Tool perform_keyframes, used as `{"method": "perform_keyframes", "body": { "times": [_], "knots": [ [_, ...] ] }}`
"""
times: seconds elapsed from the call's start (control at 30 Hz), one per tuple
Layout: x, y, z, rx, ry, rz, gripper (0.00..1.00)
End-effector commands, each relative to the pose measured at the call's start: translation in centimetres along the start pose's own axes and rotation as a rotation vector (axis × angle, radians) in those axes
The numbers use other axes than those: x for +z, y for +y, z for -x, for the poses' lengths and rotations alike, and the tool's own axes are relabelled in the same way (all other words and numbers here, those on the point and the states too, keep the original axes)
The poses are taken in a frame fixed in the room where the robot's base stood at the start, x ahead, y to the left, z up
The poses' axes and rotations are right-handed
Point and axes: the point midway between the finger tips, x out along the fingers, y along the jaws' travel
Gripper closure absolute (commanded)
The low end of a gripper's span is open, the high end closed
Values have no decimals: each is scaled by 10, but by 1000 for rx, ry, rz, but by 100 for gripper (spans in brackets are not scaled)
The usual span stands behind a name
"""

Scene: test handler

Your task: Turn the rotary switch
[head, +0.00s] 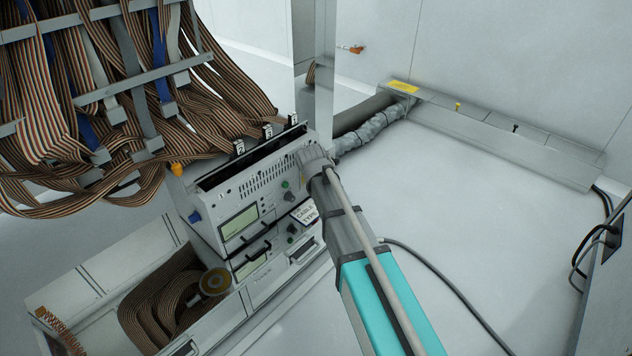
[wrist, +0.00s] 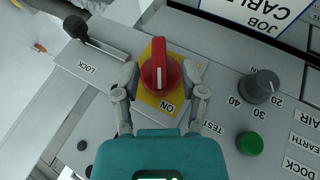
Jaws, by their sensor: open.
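The red rotary switch (wrist: 160,72) sits on a yellow plate (wrist: 166,100) on a grey panel in the wrist view. The word ON shows on the plate near it. The switch's raised grip bar, with a white line on it, points roughly up and down in the picture. My gripper (wrist: 163,88) is open, with one finger on each side of the switch's lower part. I cannot tell whether the fingers touch it. In the head view my arm's end (head: 312,160) reaches the right end of the test unit (head: 240,215) and hides the red switch.
In the wrist view a black lever (wrist: 85,32) marked LOCK lies left of the switch. A dark dial knob (wrist: 260,85) and a green button (wrist: 249,143) are to the right. In the head view ribbon cables (head: 110,130) hang at left, and open floor (head: 470,240) lies right.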

Motion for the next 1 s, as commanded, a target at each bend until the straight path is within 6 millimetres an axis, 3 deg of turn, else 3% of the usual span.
{"method": "perform_keyframes", "body": {
  "times": [0.13,0.57,0.87,1.0],
  "knots": [
    [0,0,-9,0,0,0,46],
    [0,0,-10,0,0,0,46],
    [0,0,-10,0,0,0,100],
    [0,0,-10,0,-1,0,100]
  ]
}}
